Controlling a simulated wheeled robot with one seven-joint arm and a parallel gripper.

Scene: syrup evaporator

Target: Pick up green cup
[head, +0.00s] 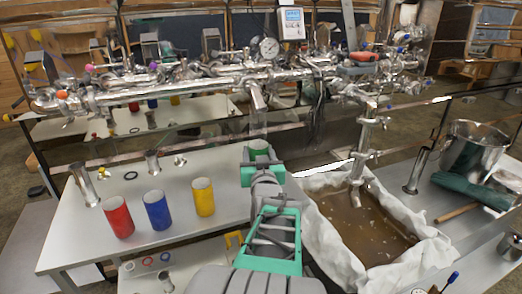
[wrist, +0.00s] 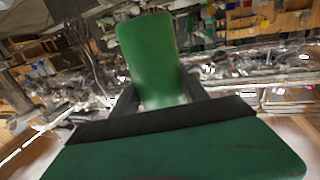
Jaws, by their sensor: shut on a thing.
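The green cup (wrist: 153,52) fills the upper middle of the wrist view, between the two dark fingers of my gripper (wrist: 157,95). My gripper is shut on it. In the head view only the rim and upper part of the green cup (head: 259,148) show above my arm; the rest is hidden. The cup appears near the right end of the white table (head: 90,240), in front of the steel pipes. I cannot tell from the pictures how far it is above the table.
A red cup (head: 117,217), a blue cup (head: 157,210) and a yellow cup (head: 203,197) stand on the table to the left. Steel pipework (head: 150,92) runs behind. A cloth-lined basin (head: 330,240) of brown liquid lies to the right. The table between the yellow cup and my arm is clear.

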